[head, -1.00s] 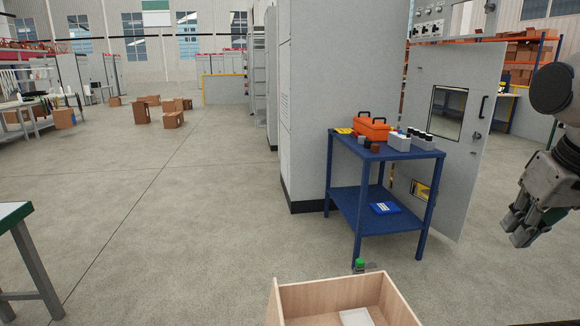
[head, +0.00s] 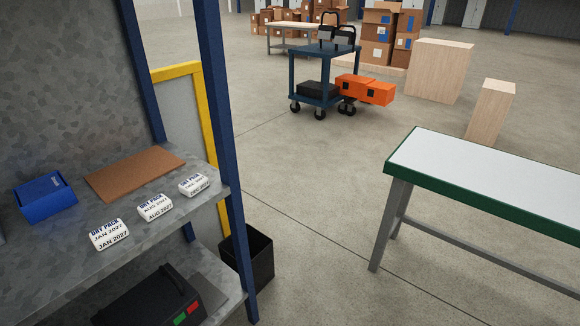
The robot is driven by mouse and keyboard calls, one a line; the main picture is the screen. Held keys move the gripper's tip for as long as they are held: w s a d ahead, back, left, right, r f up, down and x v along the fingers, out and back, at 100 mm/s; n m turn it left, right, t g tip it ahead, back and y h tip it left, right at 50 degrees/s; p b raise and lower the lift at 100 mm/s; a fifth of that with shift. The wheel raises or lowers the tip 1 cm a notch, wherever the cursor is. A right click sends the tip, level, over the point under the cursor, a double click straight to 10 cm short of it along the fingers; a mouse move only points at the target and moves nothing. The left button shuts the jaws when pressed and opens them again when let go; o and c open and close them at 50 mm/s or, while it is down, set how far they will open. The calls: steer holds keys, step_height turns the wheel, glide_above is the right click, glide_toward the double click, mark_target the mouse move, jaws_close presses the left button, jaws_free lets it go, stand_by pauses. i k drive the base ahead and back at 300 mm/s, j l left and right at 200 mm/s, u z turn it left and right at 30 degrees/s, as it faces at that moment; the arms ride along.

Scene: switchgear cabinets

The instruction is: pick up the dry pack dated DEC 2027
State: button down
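Three white dry packs lie in a slanting row along the front of a grey metal shelf (head: 62,240) at the left. The nearest pack (head: 109,235) reads JAN 2027. The middle pack (head: 155,208) reads AUG 2027. The farthest pack (head: 193,185), close to the blue corner post, has small print that appears to read DEC 2027. The packs stand apart from each other, and nothing covers them. My gripper is not in this view.
A brown board (head: 134,172) and a blue box (head: 45,197) lie behind the packs. A blue post (head: 222,130) rises at the shelf's corner. A black bin (head: 247,260) stands below. A green-edged table (head: 490,180) is at right, with open floor between.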

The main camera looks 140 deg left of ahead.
mark_target(190, 187)
steer(key=u, duration=4.85)
steer(key=i+l+u, duration=0.35)
steer(key=i+l, duration=0.15)
steer(key=l, duration=0.2)
